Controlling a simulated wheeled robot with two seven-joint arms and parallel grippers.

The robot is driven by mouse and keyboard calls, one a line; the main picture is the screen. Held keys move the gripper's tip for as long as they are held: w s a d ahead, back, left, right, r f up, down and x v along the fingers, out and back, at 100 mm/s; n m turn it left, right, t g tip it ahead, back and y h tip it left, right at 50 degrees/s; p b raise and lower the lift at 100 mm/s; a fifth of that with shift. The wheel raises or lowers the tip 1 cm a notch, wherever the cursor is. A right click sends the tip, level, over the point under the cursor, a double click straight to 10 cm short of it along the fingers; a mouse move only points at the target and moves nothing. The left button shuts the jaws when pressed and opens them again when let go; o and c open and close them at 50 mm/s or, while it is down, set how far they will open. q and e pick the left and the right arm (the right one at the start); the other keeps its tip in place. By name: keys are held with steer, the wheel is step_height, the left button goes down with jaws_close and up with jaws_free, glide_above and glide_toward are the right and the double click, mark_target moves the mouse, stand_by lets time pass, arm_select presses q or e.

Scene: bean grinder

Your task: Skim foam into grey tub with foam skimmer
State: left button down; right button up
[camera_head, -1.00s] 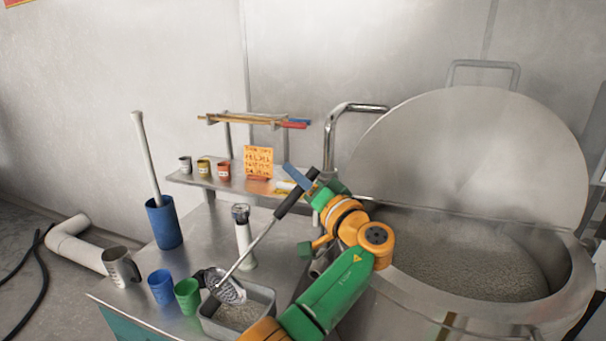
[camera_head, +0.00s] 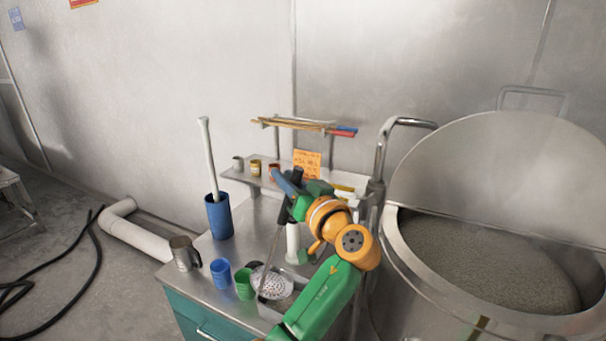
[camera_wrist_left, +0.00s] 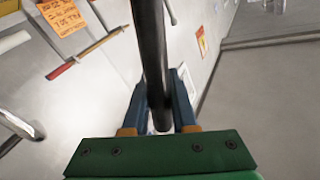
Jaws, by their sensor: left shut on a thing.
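My left gripper (camera_head: 290,195) is shut on the dark handle of the foam skimmer, which also shows between its fingers in the left wrist view (camera_wrist_left: 155,60). The skimmer's round perforated metal head (camera_head: 272,283) hangs low at the grey tub (camera_head: 266,312), tilted, and covers part of it. I cannot tell whether it touches the tub. My arm hides the tub's right side. The big metal kettle (camera_head: 400,245) at the right holds a grey-beige foamy surface (camera_head: 490,262), and its round lid (camera_head: 510,170) stands open. My right gripper is not in view.
Left of the tub on the metal table stand a green cup (camera_head: 244,284), a blue cup (camera_head: 221,272) and a metal jug (camera_head: 184,253). A tall blue container (camera_head: 219,216) holds a white rod. A shelf (camera_head: 240,176) with small cups and an orange note (camera_head: 307,163) is behind.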

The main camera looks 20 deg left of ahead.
arm_select(q)
steer(key=s+a+n, duration=0.4)
steer(key=s+a, duration=0.3)
steer(key=a, duration=0.1)
steer(key=shift+g+h, duration=0.3)
steer(key=shift+w+d+r+p, duration=0.2)
steer(key=shift+r+p, duration=0.8)
steer(key=shift+r, duration=0.4)
steer(key=shift+w+d+r+p, duration=0.1)
steer(key=shift+d+r+p, duration=0.05)
steer(key=shift+r+p, duration=1.05)
steer(key=shift+r, duration=0.15)
